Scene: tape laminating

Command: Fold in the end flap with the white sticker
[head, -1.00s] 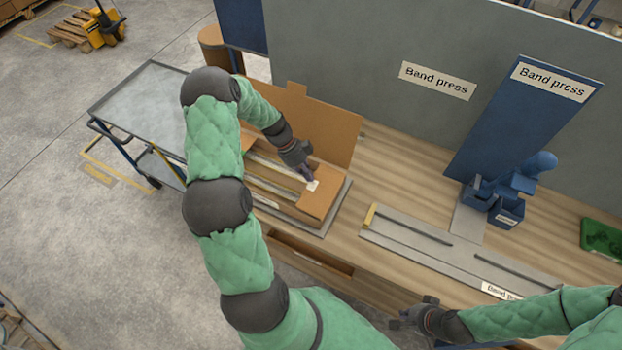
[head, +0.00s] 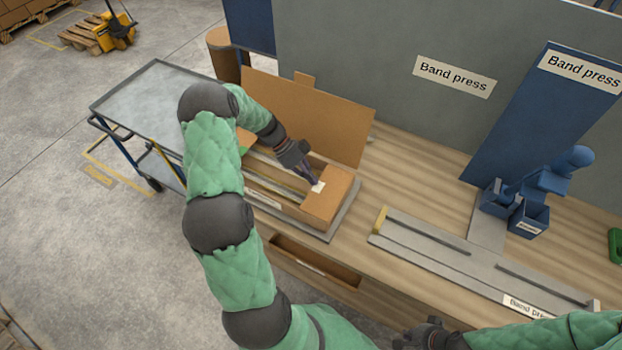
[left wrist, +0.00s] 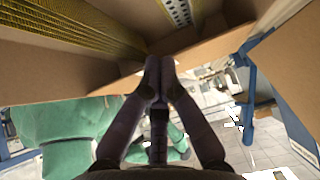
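An open cardboard box (head: 281,209) lies on a grey tray (head: 333,229) at the left part of the workbench. Its end flap (head: 329,201), with the white sticker (head: 318,187), is at the right end and lies over the end of the box; I cannot tell whether it is fully flat. My left gripper (head: 317,182) is shut, its fingertips at the sticker. In the left wrist view the fingertips (left wrist: 158,72) are together with nothing visible between them, below the cardboard. My right gripper (head: 428,334) is at the bottom edge, partly cut off, away from the box.
A tall cardboard lid flap (head: 310,115) stands up behind the box. A grey cart (head: 150,95) stands to the left. The bench between box and plate is clear.

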